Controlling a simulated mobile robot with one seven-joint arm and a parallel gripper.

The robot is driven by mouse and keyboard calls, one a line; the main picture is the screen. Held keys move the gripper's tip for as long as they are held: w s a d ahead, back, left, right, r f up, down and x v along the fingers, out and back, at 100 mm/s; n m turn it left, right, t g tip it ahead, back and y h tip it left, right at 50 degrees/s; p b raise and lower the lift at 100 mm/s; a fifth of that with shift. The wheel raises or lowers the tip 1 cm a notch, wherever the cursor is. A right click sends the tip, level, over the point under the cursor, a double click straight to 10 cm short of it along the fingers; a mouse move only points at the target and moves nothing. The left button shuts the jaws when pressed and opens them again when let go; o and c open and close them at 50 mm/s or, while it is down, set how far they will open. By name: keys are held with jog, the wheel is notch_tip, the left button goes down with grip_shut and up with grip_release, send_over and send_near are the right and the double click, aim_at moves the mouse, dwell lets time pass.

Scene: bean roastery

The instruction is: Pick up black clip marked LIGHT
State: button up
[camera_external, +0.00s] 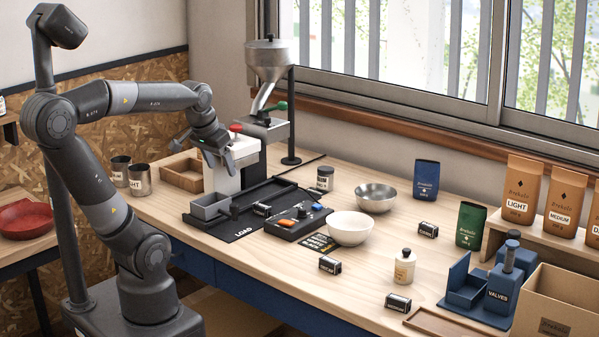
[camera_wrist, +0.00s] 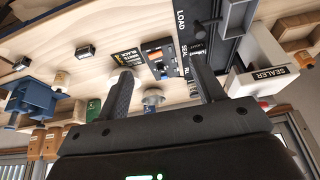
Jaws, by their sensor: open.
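Several small black clips with white labels lie on the wooden table. In the external view, one is in front of the white bowl (camera_external: 330,264), one near the front edge (camera_external: 398,302), one right of the bowl (camera_external: 428,229) and one by the black mat (camera_external: 262,209). Their labels are too small to read surely, so I cannot tell which is marked LIGHT. Two clips show in the wrist view, one at upper left (camera_wrist: 85,53) and one at the far left (camera_wrist: 20,63). My gripper (camera_external: 217,163) is open and empty beside the white sealer, above the table; its fingers (camera_wrist: 163,78) are spread apart.
A white sealer (camera_external: 222,178) and hopper (camera_external: 268,62) stand near my gripper. A control box (camera_external: 300,222), white bowl (camera_external: 350,230), metal bowl (camera_external: 376,197), bottle (camera_external: 404,267), and blue valve box (camera_external: 466,288) occupy the table. An open carton (camera_external: 560,302) stands at right.

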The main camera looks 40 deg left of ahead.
jog(key=w+a+g, duration=0.2)
jog(key=w+g, duration=0.1)
jog(key=w, duration=0.5)
jog(key=g, duration=0.6)
send_over(262, 205)
jog(key=w, duration=0.2)
notch_tip(262, 205, down, 13)
notch_tip(262, 205, down, 5)
jog(key=shift+s+r, duration=0.1)
jog(key=shift+r, duration=0.1)
jog(key=x, duration=0.5)
jog(key=shift+w+f, duration=0.2)
jog(key=shift+w, duration=0.2)
jog(key=c, duration=0.6)
